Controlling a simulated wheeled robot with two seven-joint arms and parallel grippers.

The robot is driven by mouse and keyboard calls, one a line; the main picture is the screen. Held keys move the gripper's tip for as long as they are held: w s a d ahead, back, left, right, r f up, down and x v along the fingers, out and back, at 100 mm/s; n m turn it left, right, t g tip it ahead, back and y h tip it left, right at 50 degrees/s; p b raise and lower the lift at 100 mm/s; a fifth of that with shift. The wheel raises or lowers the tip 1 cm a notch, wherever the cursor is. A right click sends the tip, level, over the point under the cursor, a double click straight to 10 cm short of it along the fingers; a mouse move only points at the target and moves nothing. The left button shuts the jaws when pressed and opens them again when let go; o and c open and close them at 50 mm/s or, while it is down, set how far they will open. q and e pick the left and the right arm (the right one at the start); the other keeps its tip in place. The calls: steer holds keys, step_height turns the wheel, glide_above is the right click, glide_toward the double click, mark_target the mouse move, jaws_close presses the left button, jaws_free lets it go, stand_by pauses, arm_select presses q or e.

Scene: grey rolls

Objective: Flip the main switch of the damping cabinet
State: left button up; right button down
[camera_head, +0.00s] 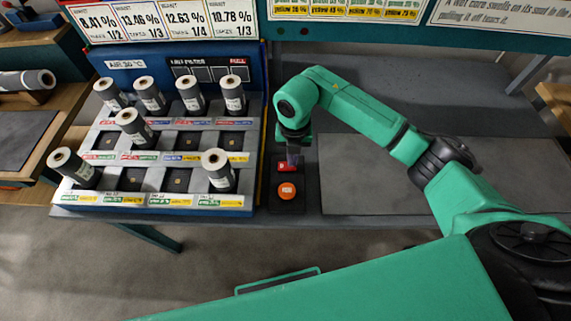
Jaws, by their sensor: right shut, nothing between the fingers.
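The damping cabinet (241,184) is a blue-framed rack at the left of the bench, with grey rolls standing or leaning in several of its slots. Just to its right is a dark control box with a red switch (284,168) and a round orange button (287,191) below it. My right gripper (293,161) points down, shut and empty, at the red switch and partly covers it. I cannot tell whether the fingertips touch the switch, or which way it is set. My left gripper is not in view.
A wide grey mat (370,178) lies on the bench to the right, clear of objects under my right arm. Signboards (165,20) hang along the back. Another bench with a roll (28,80) is at the far left.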

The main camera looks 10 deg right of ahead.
steer(key=shift+f, duration=0.4)
steer(key=shift+r, duration=0.1)
step_height(320, 180, up, 7)
steer(key=p, duration=0.4)
stand_by(0.5)
